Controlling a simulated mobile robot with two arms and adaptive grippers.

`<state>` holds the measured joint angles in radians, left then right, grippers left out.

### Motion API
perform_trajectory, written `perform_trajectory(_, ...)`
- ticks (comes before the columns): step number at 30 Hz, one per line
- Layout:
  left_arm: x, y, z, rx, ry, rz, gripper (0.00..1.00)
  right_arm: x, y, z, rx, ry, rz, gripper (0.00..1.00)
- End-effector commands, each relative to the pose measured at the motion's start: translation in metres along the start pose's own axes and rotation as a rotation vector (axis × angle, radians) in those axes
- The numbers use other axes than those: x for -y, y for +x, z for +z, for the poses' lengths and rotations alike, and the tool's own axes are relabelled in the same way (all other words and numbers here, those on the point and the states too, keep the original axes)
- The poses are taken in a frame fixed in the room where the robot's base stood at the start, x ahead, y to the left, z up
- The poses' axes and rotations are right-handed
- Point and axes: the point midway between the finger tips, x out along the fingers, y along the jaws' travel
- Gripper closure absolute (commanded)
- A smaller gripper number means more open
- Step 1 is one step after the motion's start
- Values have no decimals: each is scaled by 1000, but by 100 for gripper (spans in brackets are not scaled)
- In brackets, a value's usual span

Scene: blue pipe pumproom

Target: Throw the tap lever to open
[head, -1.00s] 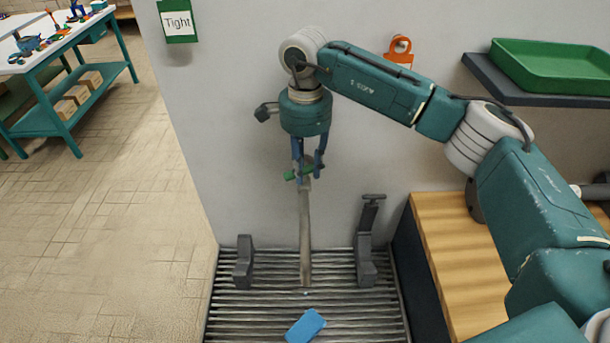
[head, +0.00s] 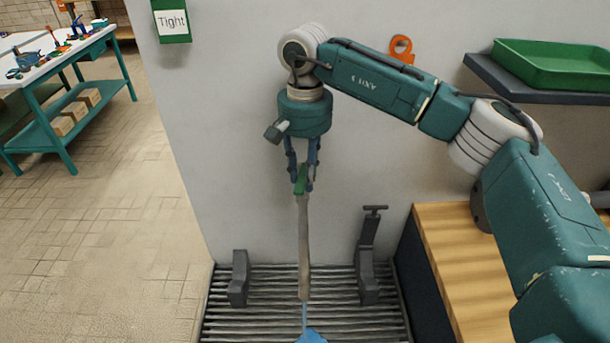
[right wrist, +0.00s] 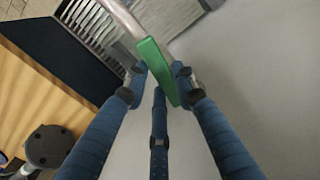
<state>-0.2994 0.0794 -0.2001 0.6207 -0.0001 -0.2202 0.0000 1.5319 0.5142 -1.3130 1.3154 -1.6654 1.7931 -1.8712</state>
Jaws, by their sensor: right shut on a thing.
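My right gripper (head: 301,186) is shut on the lever from above. In the right wrist view the lever (right wrist: 156,68) lies between the blue fingers, roughly lined up with the pipe. A thin blue streak (head: 304,316) runs below the pipe's lower end towards a blue block (head: 311,337), cut off by the lower edge. My left gripper is not in view.
Two grey brackets (head: 238,280) (head: 367,272) stand on the slatted grate (head: 270,310) either side of the pipe. A wooden bench (head: 450,260) is at right, under a shelf with a green tray (head: 550,65).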

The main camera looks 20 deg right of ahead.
Motion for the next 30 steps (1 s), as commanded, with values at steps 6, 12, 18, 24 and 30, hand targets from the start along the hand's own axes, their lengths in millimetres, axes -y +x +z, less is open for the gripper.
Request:
perform_trajectory(6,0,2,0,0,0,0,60,1,-2,-2,-4,-132,-5,100)
perform_trajectory(12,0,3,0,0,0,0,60,1,-3,-2,-4,-205,-5,100)
perform_trajectory(18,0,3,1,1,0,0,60,1,-3,-2,-4,-236,-5,100)
perform_trajectory(24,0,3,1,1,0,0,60,2,-3,-2,-4,-243,-4,100)
perform_trajectory(30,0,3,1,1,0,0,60,2,-3,-2,-5,-243,-4,71)
